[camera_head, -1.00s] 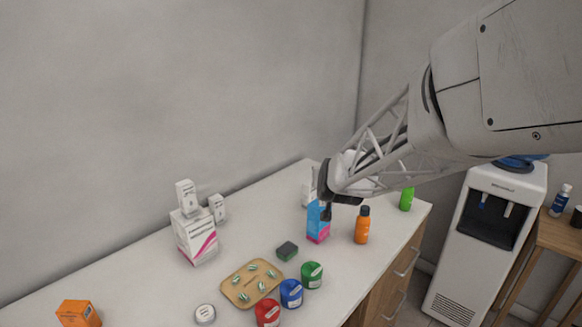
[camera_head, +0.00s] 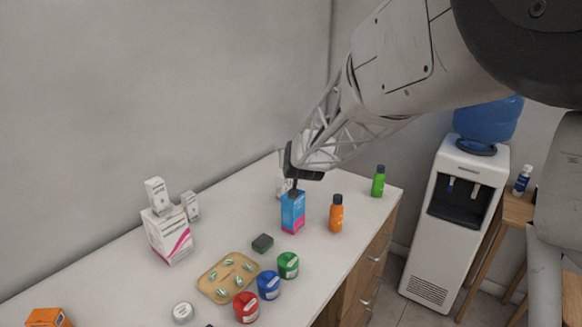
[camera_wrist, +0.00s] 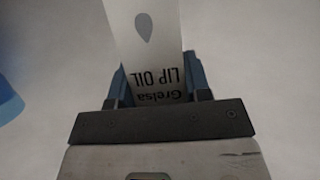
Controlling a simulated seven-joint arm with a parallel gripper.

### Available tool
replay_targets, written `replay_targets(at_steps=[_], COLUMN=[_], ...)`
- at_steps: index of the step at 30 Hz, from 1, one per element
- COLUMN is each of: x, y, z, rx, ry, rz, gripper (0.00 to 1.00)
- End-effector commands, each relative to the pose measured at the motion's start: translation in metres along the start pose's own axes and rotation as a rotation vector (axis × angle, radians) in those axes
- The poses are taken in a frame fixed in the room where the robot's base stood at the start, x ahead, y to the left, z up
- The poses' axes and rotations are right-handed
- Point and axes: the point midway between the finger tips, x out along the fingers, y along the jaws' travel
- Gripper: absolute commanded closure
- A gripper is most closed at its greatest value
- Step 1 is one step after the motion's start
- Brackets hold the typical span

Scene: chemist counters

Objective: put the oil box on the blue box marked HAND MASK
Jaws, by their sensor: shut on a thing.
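The white oil box (camera_wrist: 155,60), printed "Grelsa LIP OIL", is between the fingers of my gripper (camera_wrist: 158,85) in the wrist view; my gripper is shut on it. In the head view my gripper (camera_head: 291,184) is at the far part of the counter, by the top of an upright blue and pink box (camera_head: 293,212). Its lettering is too small to read. A white piece, seemingly the oil box (camera_head: 280,188), shows left of the dark fingers, mostly hidden. I cannot tell whether it touches the blue box. A blue patch (camera_wrist: 8,102) shows at the wrist view's left edge.
An orange bottle (camera_head: 336,214) and a green bottle (camera_head: 378,182) stand right of the blue box. White boxes (camera_head: 167,236) stand left.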

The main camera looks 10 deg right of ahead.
Motion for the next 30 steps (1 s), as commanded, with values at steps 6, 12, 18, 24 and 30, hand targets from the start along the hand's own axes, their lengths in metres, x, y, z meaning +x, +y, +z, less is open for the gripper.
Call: replay_targets(at_steps=[6, 12, 18, 24, 30], x=[0.006, 0.013, 0.013, 0.014, 0.014], y=[0.000, 0.000, 0.000, 0.000, 0.000], z=[0.016, 0.031, 0.032, 0.033, 0.035], rx=[0.000, 0.000, 0.000, 0.000, 0.000], ry=[-0.002, 0.000, 0.001, 0.000, 0.000], rz=[0.000, 0.000, 0.000, 0.000, 0.000], gripper=[0.79, 0.79, 0.79, 0.79, 0.39])
